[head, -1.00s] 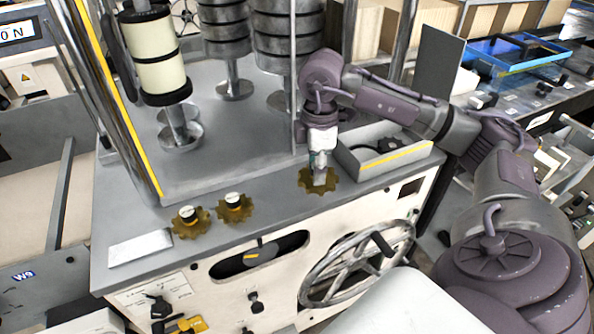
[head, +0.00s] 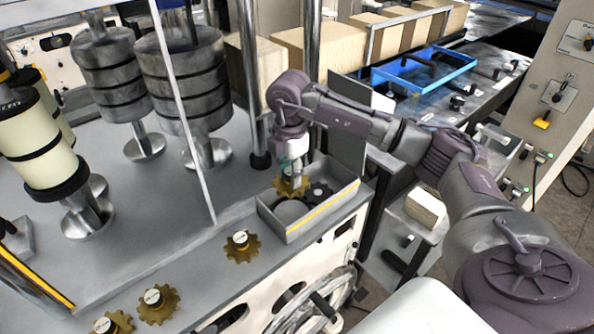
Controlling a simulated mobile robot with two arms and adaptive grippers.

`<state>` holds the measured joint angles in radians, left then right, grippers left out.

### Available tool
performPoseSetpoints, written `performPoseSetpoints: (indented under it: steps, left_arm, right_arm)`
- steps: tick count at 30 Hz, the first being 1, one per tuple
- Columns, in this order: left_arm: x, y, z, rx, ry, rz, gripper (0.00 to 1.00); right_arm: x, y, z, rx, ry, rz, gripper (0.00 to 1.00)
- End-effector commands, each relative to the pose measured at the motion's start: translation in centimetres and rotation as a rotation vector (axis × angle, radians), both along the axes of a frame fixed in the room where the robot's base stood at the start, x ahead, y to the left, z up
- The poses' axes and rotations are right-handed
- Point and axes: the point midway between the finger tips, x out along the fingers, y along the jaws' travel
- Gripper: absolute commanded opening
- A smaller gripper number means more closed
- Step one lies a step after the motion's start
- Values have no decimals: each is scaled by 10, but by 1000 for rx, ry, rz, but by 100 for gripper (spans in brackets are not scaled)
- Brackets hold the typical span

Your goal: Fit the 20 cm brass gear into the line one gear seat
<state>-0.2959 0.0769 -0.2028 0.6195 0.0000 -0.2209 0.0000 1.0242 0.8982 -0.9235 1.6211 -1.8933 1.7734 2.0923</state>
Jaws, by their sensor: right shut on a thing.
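My right gripper (head: 291,184) points down over the grey, yellow-striped tray (head: 326,213). It is shut on a brass gear (head: 281,189), partly hidden by the fingers. I cannot tell whether this gear touches the tray. Three more toothed brass gears with pale, dark-banded centres sit along the machine's front ledge: one near the tray (head: 242,254), one left of it (head: 166,310), and one at the bottom edge (head: 122,320). Size marks are unreadable, and I cannot tell which place is the line one gear seat. My left gripper is out of view.
A dark gear (head: 318,194) and a dark ring (head: 290,212) lie in the tray. Metal stacks (head: 185,85) and a cream roll (head: 38,140) stand behind the ledge. A handwheel (head: 325,305) is below. The ledge between tray and nearest gear is clear.

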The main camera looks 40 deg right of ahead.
Motion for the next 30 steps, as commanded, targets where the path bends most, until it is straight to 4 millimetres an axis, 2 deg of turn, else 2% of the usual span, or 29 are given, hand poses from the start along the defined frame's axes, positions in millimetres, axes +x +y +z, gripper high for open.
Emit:
performPoseSetpoints:
  steps: [3, 6, 10, 18, 30]
  left_arm:
    - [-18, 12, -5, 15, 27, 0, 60]
    - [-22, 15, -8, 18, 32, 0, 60]
    - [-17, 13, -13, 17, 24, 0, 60]
    - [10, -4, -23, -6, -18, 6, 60]
    - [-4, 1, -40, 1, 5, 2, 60]
  right_arm:
    - [0, 0, -5, 0, -1, -2, 0]
    - [0, -1, -9, 0, -1, -3, 0]
    - [0, -1, -17, 0, -2, -4, 0]
    - [0, -1, -32, 0, -2, -5, 0]
    - [0, -1, -56, 0, -1, -5, 0]
